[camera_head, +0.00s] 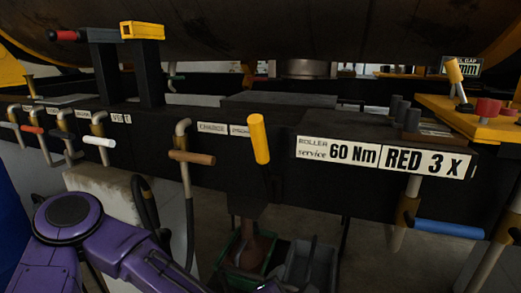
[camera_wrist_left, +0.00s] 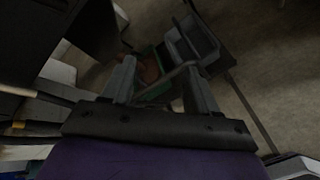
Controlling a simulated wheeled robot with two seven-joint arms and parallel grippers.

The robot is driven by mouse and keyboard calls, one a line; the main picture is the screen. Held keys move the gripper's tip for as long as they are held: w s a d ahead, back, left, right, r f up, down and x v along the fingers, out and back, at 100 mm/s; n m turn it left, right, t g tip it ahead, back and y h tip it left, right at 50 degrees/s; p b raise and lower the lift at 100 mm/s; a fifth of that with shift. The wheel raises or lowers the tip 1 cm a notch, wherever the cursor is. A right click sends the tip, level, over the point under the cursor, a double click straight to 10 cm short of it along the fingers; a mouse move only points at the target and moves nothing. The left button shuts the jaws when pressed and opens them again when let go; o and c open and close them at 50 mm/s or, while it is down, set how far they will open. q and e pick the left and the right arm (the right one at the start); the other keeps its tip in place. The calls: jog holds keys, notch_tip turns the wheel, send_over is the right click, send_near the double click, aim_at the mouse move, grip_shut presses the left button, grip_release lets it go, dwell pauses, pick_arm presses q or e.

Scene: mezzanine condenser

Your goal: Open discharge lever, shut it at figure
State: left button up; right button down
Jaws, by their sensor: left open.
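A lever with a yellow grip (camera_head: 259,138) stands at the middle of the black beam, beside two small labels (camera_head: 225,129) too small to read surely; it may be the discharge lever. A small display with green marks (camera_head: 462,68) sits at the upper right; its figure is unreadable. My left arm comes in low from the left in the head view, its gripper mostly cut off by the bottom edge. In the left wrist view my left gripper (camera_wrist_left: 162,75) is open and empty, its fingers apart over the floor and bins. My right gripper is out of view.
Other levers with brown (camera_head: 192,157), white (camera_head: 99,141) and blue (camera_head: 449,228) grips stick out from the beam. A sign (camera_head: 380,157) reads "60 Nm" and "RED 3 X". A green bin (camera_head: 233,262) and a grey bin (camera_head: 309,265) stand below. A dark hose (camera_head: 189,235) hangs at left.

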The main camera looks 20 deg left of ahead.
pick_arm(q)
notch_tip(320, 180, up, 14)
jog(key=w+a+n+t, duration=0.2)
jog(key=n, duration=0.3)
jog(key=n+t+y+p, duration=0.2)
jog(key=n+t+y, duration=0.1)
jog(key=n, duration=0.5)
send_near(257, 139)
jog(key=w, duration=0.2)
jog(key=w+p, duration=0.1)
jog(key=w, duration=0.2)
jog(key=w+a+p, duration=0.1)
jog(key=w, duration=0.2)
jog(key=w+p, duration=0.1)
jog(key=w, duration=0.2)
jog(key=shift+w+a+r, duration=0.15)
jog(key=shift+a+r, duration=0.1)
jog(key=shift+a, duration=0.1)
jog(key=shift+w+f, duration=0.1)
jog(key=shift+w, duration=0.25)
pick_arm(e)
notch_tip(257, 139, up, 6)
